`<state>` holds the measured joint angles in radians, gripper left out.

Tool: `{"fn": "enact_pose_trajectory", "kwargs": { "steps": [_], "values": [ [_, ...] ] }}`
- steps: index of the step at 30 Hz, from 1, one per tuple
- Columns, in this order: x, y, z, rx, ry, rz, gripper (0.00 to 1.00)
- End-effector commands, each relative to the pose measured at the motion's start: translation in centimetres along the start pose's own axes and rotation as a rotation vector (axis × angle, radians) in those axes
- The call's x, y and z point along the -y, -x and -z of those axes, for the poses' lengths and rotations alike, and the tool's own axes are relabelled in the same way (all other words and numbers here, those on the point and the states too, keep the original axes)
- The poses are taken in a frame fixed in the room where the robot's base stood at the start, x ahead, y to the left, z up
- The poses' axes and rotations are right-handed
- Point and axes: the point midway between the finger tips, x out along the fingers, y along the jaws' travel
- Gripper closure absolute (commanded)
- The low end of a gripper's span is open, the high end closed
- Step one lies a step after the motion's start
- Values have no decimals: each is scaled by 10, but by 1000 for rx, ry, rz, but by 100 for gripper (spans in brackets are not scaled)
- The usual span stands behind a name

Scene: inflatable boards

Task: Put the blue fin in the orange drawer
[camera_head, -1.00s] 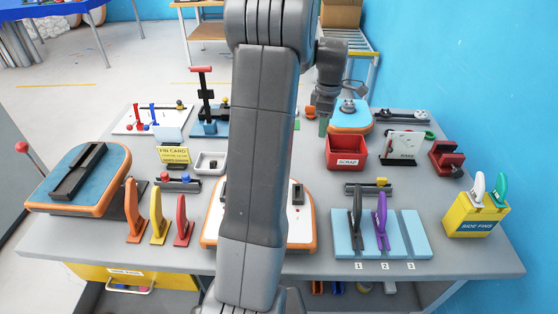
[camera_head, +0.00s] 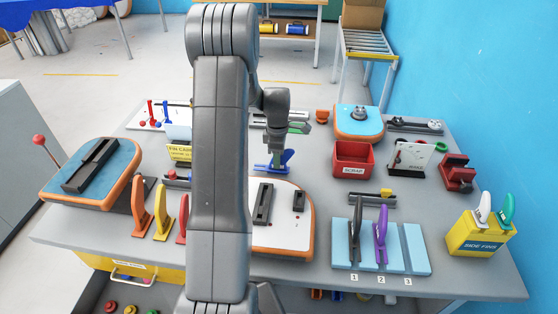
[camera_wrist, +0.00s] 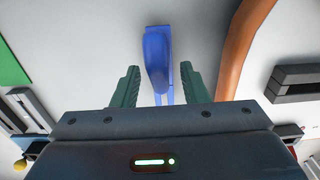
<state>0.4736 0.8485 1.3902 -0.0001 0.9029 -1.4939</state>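The blue fin (camera_head: 273,162) stands on the grey table behind the orange-edged white board; it also shows in the wrist view (camera_wrist: 157,62). My gripper (camera_head: 279,148) hangs right at the fin, pointing down. In the wrist view its two green fingers (camera_wrist: 157,85) are apart, with the lower part of the fin between them; I see no clear contact. A yellow-orange drawer front (camera_head: 165,275) with a label and handle is under the table's front left edge. My arm hides part of the table.
Orange (camera_head: 140,215) and yellow (camera_head: 161,222) fins stand at front left. A red scrap bin (camera_head: 353,159) is right of my gripper. A blue rack (camera_head: 415,250) holds dark and purple fins. A yellow side-fins box (camera_head: 478,240) stands at the right edge.

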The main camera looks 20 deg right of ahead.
Motion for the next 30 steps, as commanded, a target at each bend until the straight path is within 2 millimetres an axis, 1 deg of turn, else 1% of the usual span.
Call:
{"fn": "enact_pose_trajectory", "kwargs": {
  "steps": [3,9,11,15,16,25,28,30],
  "values": [
    [0,-6,0,0,0,1,60],
    [0,-6,0,0,1,0,60],
    [0,-6,0,0,1,0,70],
    [0,-6,0,0,1,0,97],
    [0,-6,0,0,1,0,100],
    [0,-5,0,0,1,-1,100],
    [-1,3,0,0,1,-4,100],
    [-1,13,0,0,1,-5,100]
  ]
}}
